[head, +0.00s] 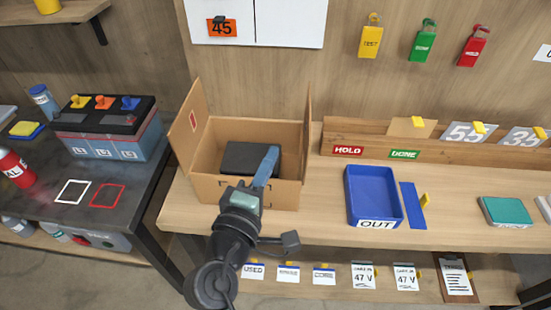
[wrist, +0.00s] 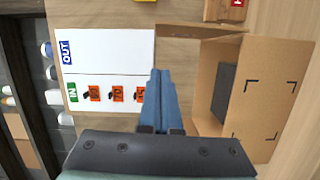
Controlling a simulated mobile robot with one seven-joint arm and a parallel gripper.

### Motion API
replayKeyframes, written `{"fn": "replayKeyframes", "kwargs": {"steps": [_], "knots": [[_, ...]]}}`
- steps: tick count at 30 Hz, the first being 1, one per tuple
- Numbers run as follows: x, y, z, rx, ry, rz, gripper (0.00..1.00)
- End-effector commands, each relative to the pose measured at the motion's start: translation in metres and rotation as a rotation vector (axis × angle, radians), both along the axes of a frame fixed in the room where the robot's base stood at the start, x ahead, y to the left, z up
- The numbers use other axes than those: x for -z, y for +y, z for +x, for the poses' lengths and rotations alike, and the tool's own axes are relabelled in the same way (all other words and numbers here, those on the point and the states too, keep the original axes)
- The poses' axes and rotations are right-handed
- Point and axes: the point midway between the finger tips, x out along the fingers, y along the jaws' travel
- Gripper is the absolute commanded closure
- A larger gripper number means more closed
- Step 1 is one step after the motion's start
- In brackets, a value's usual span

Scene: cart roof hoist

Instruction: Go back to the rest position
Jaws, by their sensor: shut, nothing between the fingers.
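My gripper (head: 267,165) is over the open cardboard box (head: 240,188) in the head view, its blue fingers pointing up and away. In the wrist view my gripper (wrist: 159,80) is shut, with its two fingers together and nothing between them. The box (wrist: 265,90) shows to the right of the fingers there. A dark flat block (head: 238,158) lies inside the box, partly hidden behind my gripper; its dark side also shows in the wrist view (wrist: 223,92). I cannot tell from these views whether the fingers touch the box.
Right of the box stands a blue OUT tray (head: 372,190) with a blue strip (head: 410,207) beside it. A wooden rack (head: 440,145) runs behind. On the left, a dark table (head: 100,195) bears a battery (head: 110,135). Tags hang on the wall, including a green one (head: 421,45).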

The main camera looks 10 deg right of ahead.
Motion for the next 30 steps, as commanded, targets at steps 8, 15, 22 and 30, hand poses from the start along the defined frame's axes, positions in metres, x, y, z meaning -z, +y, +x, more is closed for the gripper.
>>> {"fn": "replayKeyframes", "kwargs": {"steps": [8,15,22,30], "knots": [[0.004,0.032,-0.052,-0.003,0.002,0.002,1.00],[0.002,0.044,-0.070,-0.001,0.002,0.001,1.00],[-0.017,0.045,-0.062,-0.021,-0.056,0.078,1.00],[-0.179,0.057,-0.021,-0.297,-0.526,0.651,1.00]]}}
